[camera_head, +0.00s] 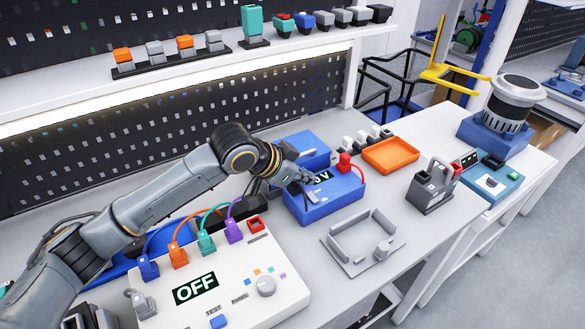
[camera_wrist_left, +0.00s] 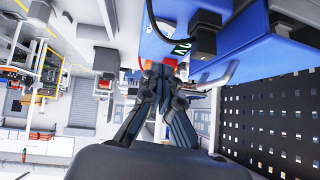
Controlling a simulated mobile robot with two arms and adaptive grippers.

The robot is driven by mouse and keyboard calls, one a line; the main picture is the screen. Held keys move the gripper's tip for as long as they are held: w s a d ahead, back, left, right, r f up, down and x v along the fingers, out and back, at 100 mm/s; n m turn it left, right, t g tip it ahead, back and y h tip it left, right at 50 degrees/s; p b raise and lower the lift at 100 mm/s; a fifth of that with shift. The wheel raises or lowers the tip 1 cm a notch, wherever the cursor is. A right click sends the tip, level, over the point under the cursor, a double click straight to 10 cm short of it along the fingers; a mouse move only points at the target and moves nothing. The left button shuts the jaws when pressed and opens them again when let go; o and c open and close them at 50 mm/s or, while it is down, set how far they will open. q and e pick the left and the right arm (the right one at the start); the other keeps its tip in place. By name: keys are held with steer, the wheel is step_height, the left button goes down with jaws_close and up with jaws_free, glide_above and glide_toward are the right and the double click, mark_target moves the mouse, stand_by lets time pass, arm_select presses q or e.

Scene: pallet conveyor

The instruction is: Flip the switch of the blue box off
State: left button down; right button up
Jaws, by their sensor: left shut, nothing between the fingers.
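The blue box (camera_head: 335,207) sits on the grey bench near the middle of the head view. It has a small dark display with pale green characters and a red plug (camera_head: 344,163) on top. A small light switch-like part (camera_head: 312,198) shows on its top; its position is too small to tell. My left gripper (camera_head: 303,181) is shut and empty, over the box's left end, partly hiding it. In the left wrist view the gripper (camera_wrist_left: 165,68) is close to the blue box (camera_wrist_left: 240,40); contact cannot be told. My right gripper is in neither view.
A white panel box (camera_head: 245,297) reading OFF, with coloured plugs and a knob, stands in front. A grey fixture (camera_head: 345,255), an orange tray (camera_head: 391,155) and a grey handled device (camera_head: 432,190) lie to the right. A perforated wall (camera_head: 120,145) stands behind.

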mark_target(313, 193)
arm_select(q)
steer(key=f, duration=0.2)
steer(key=w+f, duration=0.1)
steer(key=shift+d+f+p, duration=0.25)
steer(key=shift+f+p, duration=0.1)
steer(key=shift+f, duration=0.65)
steer(key=shift+a+p, duration=0.1)
steer(key=shift+p, duration=0.2)
steer(key=shift+f, duration=0.2)
